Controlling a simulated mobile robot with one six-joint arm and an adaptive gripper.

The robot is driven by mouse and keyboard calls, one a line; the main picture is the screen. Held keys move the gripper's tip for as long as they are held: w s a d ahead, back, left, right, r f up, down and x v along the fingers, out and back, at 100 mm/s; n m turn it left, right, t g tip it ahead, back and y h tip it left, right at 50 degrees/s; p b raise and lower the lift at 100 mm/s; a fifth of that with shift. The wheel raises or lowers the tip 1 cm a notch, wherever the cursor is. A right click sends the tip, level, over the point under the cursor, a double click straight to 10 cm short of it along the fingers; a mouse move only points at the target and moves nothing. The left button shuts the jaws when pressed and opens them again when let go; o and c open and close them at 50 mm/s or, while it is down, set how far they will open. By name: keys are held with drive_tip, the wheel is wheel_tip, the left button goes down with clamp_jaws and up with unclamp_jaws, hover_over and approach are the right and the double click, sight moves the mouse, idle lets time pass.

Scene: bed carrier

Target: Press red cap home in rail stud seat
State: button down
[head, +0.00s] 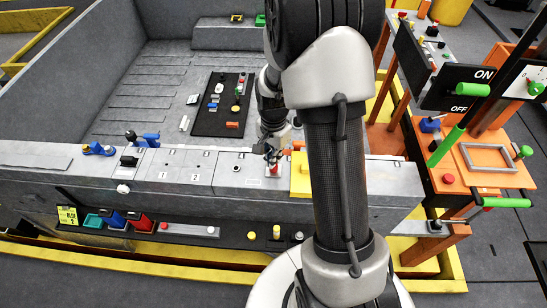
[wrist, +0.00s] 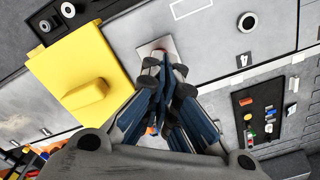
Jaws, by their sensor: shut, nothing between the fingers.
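A small red cap (head: 274,169) shows at a pale square seat plate on the top of the grey rail in the head view, just below my fingertips. My gripper (head: 272,155) is shut and points down at this plate, with no object seen between its fingers. In the wrist view the pale plate (wrist: 152,47) shows beyond the fingertips of my gripper (wrist: 164,62).
A yellow block (head: 299,175) with a handle (wrist: 86,94) stands close beside the seat plate. A dark tool board (head: 222,104) lies on the bed beyond the rail. Coloured bins (head: 144,223) hang along the rail's near side. An orange table (head: 470,160) stands at right.

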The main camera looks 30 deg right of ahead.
wheel_tip(320, 180, up, 2)
drive_tip(key=shift+r+p, duration=0.1)
drive_tip(key=shift+p, duration=0.4)
wheel_tip(320, 180, up, 12)
drive_tip(key=shift+f, duration=0.25)
idle(0.3)
